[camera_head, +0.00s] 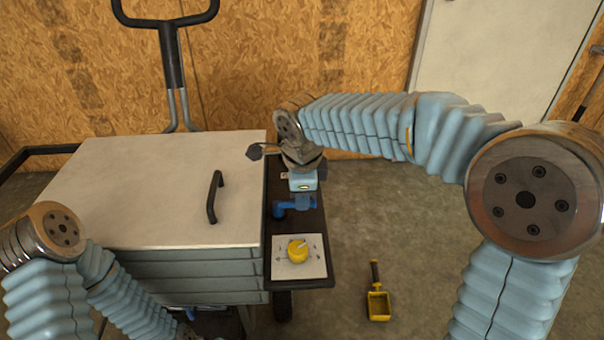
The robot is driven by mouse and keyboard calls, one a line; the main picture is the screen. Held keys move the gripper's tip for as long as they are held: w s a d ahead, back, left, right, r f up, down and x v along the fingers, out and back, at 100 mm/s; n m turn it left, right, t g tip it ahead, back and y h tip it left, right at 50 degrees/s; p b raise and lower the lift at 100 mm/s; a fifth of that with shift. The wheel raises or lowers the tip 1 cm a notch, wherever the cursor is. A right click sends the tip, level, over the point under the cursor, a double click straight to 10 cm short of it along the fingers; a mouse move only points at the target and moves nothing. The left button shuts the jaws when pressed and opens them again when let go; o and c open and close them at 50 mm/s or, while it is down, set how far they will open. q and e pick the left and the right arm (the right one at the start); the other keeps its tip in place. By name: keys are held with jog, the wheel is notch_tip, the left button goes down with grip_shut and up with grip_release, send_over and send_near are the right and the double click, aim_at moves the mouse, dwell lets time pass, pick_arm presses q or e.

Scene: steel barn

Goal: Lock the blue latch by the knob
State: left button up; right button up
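The blue latch (282,208) sits on the dark side shelf, just right of the white-topped cart. Its blue body shows below my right gripper, and its upper part is partly hidden by the gripper. My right gripper (303,187) is directly above and behind the latch, very close to it. Its fingertips are not clearly visible, so I cannot tell whether they touch the latch or are open or shut. My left arm runs down out of the bottom edge, and its gripper is not in view.
A yellow dial (298,251) on a white plate (314,269) lies in front of the latch on the shelf. The cart lid (150,190) has a black handle (214,197). A yellow scoop (378,303) lies on the floor to the right, where the floor is otherwise mostly clear.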

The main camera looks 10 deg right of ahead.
notch_tip(320, 180, up, 12)
jog(key=s+p, duration=0.1)
jog(key=s, duration=0.1)
jog(key=shift+s+a, duration=0.2)
